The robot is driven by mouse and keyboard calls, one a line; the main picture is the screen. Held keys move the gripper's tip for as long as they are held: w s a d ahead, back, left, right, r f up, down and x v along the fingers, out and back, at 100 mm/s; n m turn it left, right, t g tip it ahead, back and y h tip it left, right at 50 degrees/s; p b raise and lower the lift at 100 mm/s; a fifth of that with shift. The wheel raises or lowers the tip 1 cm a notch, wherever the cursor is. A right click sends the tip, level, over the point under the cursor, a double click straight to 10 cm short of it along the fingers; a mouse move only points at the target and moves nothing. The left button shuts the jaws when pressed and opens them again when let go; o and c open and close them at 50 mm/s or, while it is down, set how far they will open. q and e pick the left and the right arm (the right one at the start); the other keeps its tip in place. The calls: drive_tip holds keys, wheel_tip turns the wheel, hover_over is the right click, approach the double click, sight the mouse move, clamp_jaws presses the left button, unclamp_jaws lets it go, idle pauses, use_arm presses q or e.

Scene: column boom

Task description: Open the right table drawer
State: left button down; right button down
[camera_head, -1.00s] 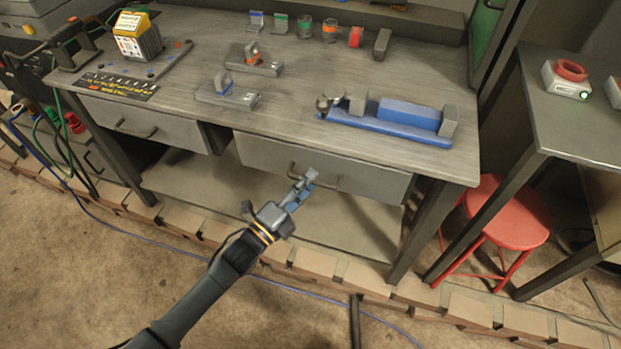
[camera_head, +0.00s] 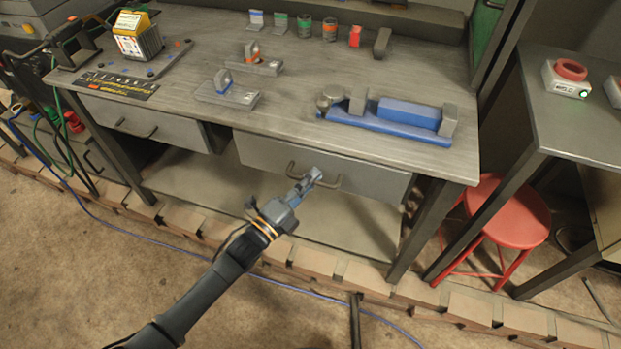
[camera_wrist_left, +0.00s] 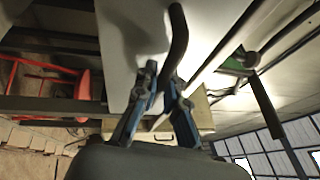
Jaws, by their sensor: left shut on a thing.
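The right table drawer (camera_head: 370,182) is a grey front under the workbench top, with a dark bar handle (camera_head: 336,184). It looks shut, its front close under the table edge. My right gripper is in neither view.
The left drawer (camera_head: 165,128) is beside it, with its own handle. On the workbench top (camera_head: 290,115) stand a blue vise-like fixture (camera_head: 385,118), small clamps and a yellow-topped box (camera_head: 137,38). A red stool (camera_head: 508,210) stands at the right. Floor in front is mostly clear.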

use_arm(q)
drive_tip(key=s+a+p, duration=0.2)
drive_tip(key=s+a, duration=0.2)
drive_tip(key=s, duration=0.9)
drive_tip(key=s+a+p, duration=0.3)
drive_tip(key=s+a, duration=0.2)
drive_tip(key=s, duration=0.9)
drive_tip(key=shift+s+p, duration=0.15)
drive_tip(key=shift+p, duration=0.15)
drive_tip(key=c, duration=1.4)
unclamp_jaws()
drive_tip(key=v, duration=1.2)
